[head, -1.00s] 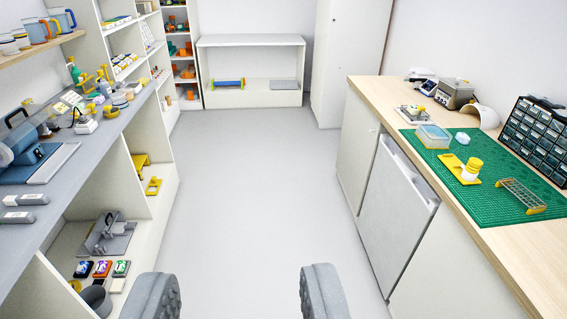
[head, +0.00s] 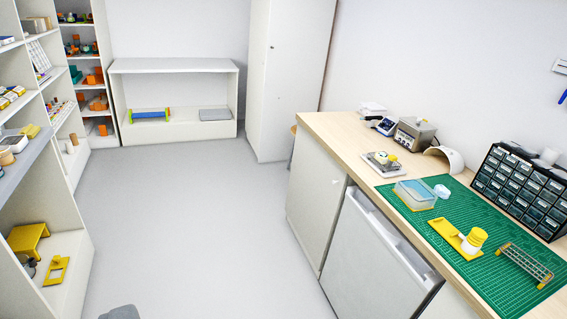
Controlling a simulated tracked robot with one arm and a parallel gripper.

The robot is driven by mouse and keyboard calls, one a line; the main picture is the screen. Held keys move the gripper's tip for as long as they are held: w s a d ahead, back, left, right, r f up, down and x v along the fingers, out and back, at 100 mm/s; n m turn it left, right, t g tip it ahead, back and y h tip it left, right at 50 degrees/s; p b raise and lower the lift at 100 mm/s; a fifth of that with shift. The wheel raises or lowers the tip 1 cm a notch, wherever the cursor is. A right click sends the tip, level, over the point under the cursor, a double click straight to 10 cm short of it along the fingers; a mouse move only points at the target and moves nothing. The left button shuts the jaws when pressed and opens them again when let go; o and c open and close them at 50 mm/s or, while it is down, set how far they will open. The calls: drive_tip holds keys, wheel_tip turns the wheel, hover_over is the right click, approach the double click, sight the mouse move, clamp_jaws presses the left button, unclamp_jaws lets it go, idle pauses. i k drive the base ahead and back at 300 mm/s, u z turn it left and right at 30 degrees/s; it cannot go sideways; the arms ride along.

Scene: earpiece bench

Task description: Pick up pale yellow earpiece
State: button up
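I cannot pick out a pale yellow earpiece for certain. A small white tray (head: 377,170) on the right bench holds small items, one of them yellowish (head: 391,157); they are too small to identify. A pale bluish-white lump (head: 441,191) lies behind a clear blue-tinted box (head: 414,195) on the green mat (head: 452,287). Of my gripper (head: 121,312), only a grey fingertip shows at the bottom left edge. It is over the floor, far from the bench, and the other finger is out of view.
On the mat stand a yellow holder with a yellow-and-white jar (head: 470,243) and a wire rack (head: 525,264). A drawer cabinet (head: 522,185) and a grey device (head: 414,134) stand behind. Shelves (head: 75,215) line the left. The floor (head: 190,230) between is clear.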

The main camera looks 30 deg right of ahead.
sight(382, 158)
drive_tip(key=z, duration=0.05)
drive_tip(key=i, duration=1.3)
drive_tip(key=z, duration=0.45)
drive_tip(key=i, duration=1.3)
drive_tip(key=z, duration=1.05)
drive_tip(key=i, duration=1.3)
drive_tip(key=z, duration=0.55)
